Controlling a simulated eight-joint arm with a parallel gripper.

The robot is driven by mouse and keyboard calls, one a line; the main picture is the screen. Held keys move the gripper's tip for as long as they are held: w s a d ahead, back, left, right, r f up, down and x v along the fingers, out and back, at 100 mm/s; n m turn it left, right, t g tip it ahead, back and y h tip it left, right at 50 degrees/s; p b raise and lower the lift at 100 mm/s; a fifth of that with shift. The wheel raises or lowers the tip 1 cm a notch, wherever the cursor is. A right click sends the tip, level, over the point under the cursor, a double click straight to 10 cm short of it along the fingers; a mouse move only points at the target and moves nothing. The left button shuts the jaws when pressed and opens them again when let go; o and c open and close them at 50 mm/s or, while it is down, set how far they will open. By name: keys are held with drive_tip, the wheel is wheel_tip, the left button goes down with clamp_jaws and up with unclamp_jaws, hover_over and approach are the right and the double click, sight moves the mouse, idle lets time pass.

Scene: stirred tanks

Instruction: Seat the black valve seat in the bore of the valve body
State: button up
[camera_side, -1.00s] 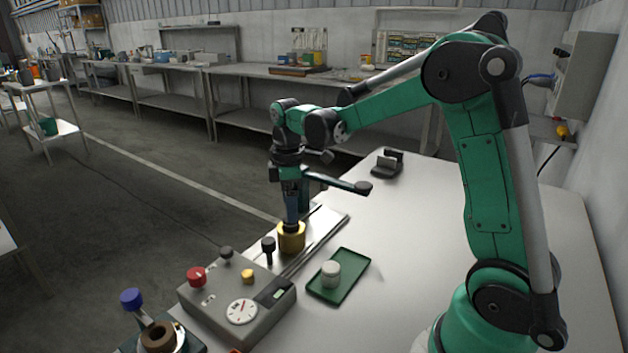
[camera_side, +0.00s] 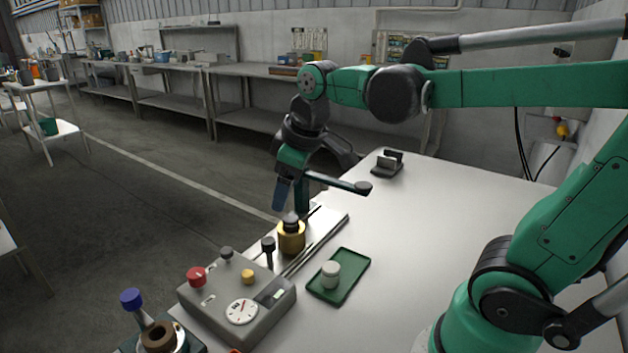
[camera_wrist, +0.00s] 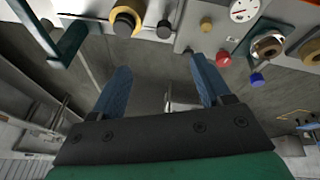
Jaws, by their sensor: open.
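A brass-coloured cylinder (camera_side: 291,240) stands on the metal plate, and I take it for the valve body. A dark piece with a greyish top (camera_side: 291,220) stands upright in its top, apparently the black valve seat. How deep it sits is hidden. In the wrist view the brass rim (camera_wrist: 117,26) rings the dark piece (camera_wrist: 125,22) near the top edge. My gripper (camera_side: 281,207) is tilted, above and behind the cylinder, clear of it. In the wrist view its blue fingers (camera_wrist: 160,70) are apart with nothing between them.
A teal post with an arm (camera_side: 335,181) stands close beside my gripper. A grey control box (camera_side: 240,292) with knobs and a dial is in front. A green tray (camera_side: 345,285) holds a white jar (camera_side: 331,272). The table's right side is clear.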

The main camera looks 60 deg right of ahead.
drive_tip(key=s+a+f+m+t, duration=0.3)
drive_tip(key=s, duration=0.1)
drive_tip(key=shift+a+f+m+y, duration=0.25)
drive_tip(key=shift+f+m+y, duration=0.05)
drive_tip(key=shift+f+m, duration=0.1)
